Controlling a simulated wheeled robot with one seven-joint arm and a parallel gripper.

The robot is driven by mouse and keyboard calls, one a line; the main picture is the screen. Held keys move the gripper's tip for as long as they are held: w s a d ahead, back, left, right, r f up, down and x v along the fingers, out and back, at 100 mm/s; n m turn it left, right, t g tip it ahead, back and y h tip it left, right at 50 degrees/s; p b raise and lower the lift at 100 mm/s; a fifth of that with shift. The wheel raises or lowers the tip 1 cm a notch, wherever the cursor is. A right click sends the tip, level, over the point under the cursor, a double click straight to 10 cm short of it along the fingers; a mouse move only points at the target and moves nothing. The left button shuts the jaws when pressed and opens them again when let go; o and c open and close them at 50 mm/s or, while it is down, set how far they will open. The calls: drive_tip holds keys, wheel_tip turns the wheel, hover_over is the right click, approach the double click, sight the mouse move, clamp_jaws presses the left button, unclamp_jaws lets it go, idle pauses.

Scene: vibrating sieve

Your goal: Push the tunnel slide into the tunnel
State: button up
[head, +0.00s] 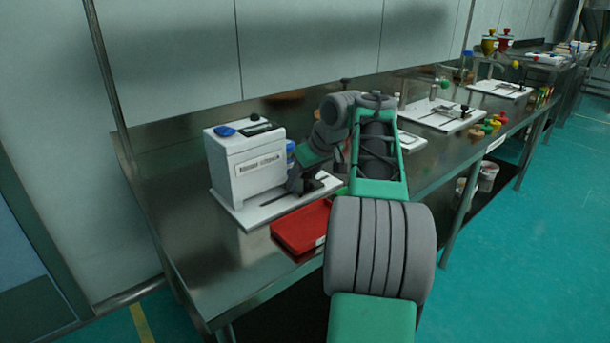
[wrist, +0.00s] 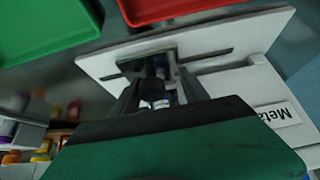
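The tunnel is a white box (head: 244,172) on a white base plate (head: 236,212) at the left end of the steel table. Its lettered label (wrist: 277,114) shows at the right of the wrist view. A dark slot runs along the plate. My gripper (head: 305,184) is low over the plate, right of the box. In the wrist view the fingers (wrist: 160,88) stand apart at a dark, shiny block (wrist: 147,65) on the slot, apparently the tunnel slide. A small dark piece with a white and blue band shows between the fingers. I cannot tell whether they grip anything.
A red tray (head: 301,228) lies in front of the plate, with a green tray (wrist: 40,28) beside it. A blue-capped container (head: 291,148) stands behind my gripper. Other white plates with fixtures (head: 440,115) stand farther right. Bare tabletop lies left of the box.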

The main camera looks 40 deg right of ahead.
drive_tip(key=shift+s+a+b, duration=0.1)
drive_tip(key=shift+a+b, duration=1.55)
drive_tip(key=shift+a, duration=2.35)
drive_tip(key=o, duration=1.1)
drive_tip(key=p+v, duration=0.7)
drive_tip(key=v, duration=0.2)
drive_tip(key=shift+p, duration=0.35)
